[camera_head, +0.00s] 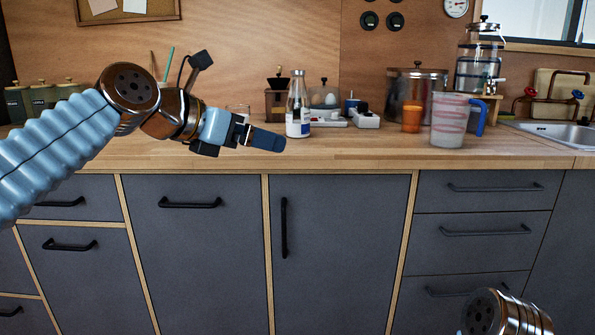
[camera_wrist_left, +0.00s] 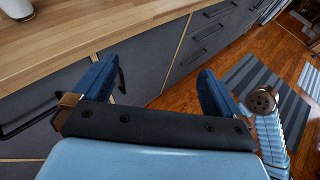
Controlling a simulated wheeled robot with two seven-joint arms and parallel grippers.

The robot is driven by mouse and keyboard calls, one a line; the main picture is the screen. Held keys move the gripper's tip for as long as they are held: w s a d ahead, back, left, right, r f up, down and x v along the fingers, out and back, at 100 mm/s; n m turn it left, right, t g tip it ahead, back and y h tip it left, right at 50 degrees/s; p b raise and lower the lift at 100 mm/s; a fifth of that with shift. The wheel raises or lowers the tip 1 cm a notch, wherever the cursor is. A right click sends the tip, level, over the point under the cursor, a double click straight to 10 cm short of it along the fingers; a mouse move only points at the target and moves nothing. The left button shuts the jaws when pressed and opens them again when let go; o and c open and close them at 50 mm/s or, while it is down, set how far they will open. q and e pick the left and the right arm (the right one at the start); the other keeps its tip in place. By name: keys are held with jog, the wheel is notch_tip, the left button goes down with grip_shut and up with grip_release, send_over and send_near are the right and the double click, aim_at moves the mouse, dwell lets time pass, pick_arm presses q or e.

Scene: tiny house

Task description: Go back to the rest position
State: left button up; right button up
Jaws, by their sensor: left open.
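My left gripper (camera_head: 268,140) reaches in from the left in the head view, just in front of the counter. It points to the right, near a glass bottle (camera_head: 298,118) but apart from it. In the left wrist view the two blue fingers of the left gripper (camera_wrist_left: 158,68) are spread apart with nothing between them. Only a metal joint of my right arm (camera_head: 505,316) shows at the bottom right of the head view. The right gripper itself is out of view.
The wooden counter (camera_head: 350,158) runs across above grey drawers (camera_head: 475,245). On it stand a measuring jug (camera_head: 449,122), an orange cup (camera_head: 412,117), a drink dispenser (camera_head: 477,70) and several canisters. The sink (camera_head: 552,131) is at the right.

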pick_arm(q)
jog(key=w+f+m+g+y, duration=0.15)
jog(key=w+f+m, duration=0.3)
jog(key=f, duration=1.15)
jog(key=w+f+m+g+y, duration=0.1)
jog(key=w+f+m+y, duration=0.3)
jog(key=f, duration=1.1)
notch_tip(320, 180, down, 13)
jog(key=s+m+g+h, duration=0.1)
jog(key=s+m, duration=0.1)
jog(key=s+a+f+m+g+p, duration=0.1)
jog(key=s+f+m, duration=0.2)
jog(key=s+f, duration=0.35)
jog(key=s+a+f+m+g, duration=0.1)
jog(key=s+f+m+g, duration=0.15)
jog(key=f, duration=0.75)
jog(key=s+a+f+m+g, duration=0.1)
jog(key=s+f+m, duration=0.3)
jog(key=s, duration=0.6)
jog(key=s+f+m, duration=0.5)
jog(key=s+f, duration=0.1)
jog(key=s, duration=0.4)
jog(key=shift+s+a+f+g+y, duration=0.15)
jog(key=shift+a+f+g+y, duration=0.05)
jog(key=shift+a+g+y, duration=0.25)
